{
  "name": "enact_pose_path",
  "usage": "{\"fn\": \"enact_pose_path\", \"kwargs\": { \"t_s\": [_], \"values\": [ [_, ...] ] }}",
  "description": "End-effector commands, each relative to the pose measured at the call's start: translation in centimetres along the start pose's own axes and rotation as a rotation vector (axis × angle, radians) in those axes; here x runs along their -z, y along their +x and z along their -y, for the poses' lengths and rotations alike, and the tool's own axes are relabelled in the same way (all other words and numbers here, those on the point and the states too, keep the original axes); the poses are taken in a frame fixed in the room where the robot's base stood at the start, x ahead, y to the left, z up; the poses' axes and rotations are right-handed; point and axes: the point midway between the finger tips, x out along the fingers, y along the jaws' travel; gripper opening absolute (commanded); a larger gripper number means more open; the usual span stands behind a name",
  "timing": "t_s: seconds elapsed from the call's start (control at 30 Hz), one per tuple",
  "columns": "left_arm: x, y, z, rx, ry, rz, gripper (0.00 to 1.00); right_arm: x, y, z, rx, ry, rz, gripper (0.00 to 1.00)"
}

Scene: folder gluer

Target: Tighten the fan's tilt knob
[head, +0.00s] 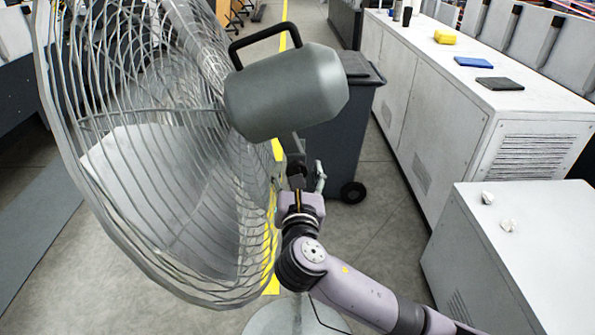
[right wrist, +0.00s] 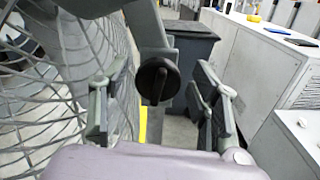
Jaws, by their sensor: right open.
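The large grey fan (head: 285,92) fills the left of the head view, with its wire cage and grey motor housing. In the right wrist view, the black round tilt knob (right wrist: 158,81) with a raised grip bar sits on the fan's grey bracket (right wrist: 153,30). My right gripper (head: 298,183) is below the motor housing in the head view. In the right wrist view, my right gripper (right wrist: 158,110) is open, with one finger on either side of the knob and clear gaps to it. My own gripper mostly hides the knob in the head view. My left gripper is not in view.
A dark wheeled bin (head: 350,130) stands behind the fan. White cabinets (head: 480,100) run along the right, with a yellow sponge-like block (head: 445,36) and dark flat items on top. A nearer cabinet (head: 540,240) holds small white crumpled pieces. The wire cage is close on the left.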

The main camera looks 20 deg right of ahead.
Motion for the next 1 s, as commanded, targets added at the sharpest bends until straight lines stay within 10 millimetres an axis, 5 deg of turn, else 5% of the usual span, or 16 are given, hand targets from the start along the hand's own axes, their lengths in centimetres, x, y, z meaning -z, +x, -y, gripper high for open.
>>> {"fn": "enact_pose_path", "kwargs": {
  "t_s": [0.13, 0.8, 1.0],
  "values": [
    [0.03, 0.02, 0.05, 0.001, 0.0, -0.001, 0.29, -0.01, -0.01, 0.01, 0.0, 0.0, 0.001, 0.56],
    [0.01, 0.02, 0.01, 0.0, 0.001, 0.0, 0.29, 0.0, -0.05, 0.01, 0.0, -0.001, 0.001, 0.12],
    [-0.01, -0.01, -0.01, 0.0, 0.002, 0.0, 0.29, 0.0, -0.05, 0.02, 0.001, 0.012, 0.0, 0.11]
  ]
}}
